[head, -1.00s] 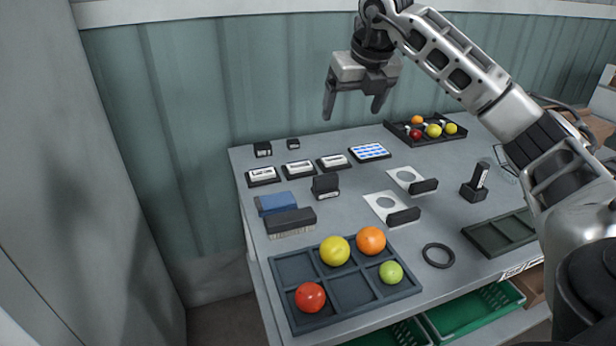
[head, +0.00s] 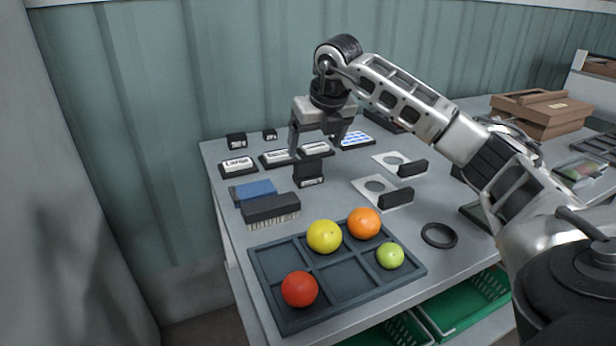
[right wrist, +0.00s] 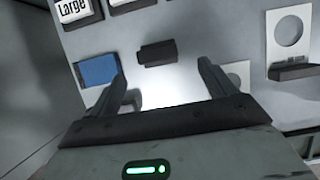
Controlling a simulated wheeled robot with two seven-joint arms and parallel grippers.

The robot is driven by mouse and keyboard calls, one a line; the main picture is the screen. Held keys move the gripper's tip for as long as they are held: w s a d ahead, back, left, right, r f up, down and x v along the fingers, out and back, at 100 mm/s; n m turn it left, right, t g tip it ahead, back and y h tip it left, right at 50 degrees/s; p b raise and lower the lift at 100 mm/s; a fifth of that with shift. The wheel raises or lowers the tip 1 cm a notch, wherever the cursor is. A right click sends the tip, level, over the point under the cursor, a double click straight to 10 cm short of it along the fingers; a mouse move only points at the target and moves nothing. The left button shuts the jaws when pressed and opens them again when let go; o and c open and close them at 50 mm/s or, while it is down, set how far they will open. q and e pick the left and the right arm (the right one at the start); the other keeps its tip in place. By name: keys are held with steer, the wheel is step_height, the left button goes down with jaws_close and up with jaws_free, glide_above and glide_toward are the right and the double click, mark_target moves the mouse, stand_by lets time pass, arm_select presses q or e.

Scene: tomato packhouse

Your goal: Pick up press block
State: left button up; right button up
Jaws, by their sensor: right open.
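The press block appears to be the dark block (head: 310,172) with a pale label on its front, standing upright on the grey table behind the sorting tray. It also shows in the right wrist view (right wrist: 157,52), just ahead of the space between my fingertips. My right gripper (head: 316,146) is open and empty, pointing down above and close to the block; its fingers partly overlap the labels behind. In the right wrist view its two fingers (right wrist: 161,69) are spread wide, apart from the block. My left gripper is not in view.
A blue block (head: 254,189) and a black brush (head: 271,209) lie left of the dark block. Label stamps (head: 238,166) stand behind. Two holed plates (head: 375,186) lie right. A divided tray (head: 345,296) with tomatoes is in front, beside a black ring (head: 439,235).

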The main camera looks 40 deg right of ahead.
mark_target(309, 160)
steer(key=x, duration=0.3)
steer(key=shift+x, duration=0.95)
steer(key=x, duration=0.3)
steer(key=shift+w+a+f+b, duration=0.1)
steer(key=shift+w+f+b, duration=0.15)
steer(key=shift+w+b, duration=0.1)
steer(key=shift+w+f, duration=0.1)
steer(key=shift+f, duration=0.2)
steer(key=c, duration=1.1)
steer(key=shift+r, duration=0.1)
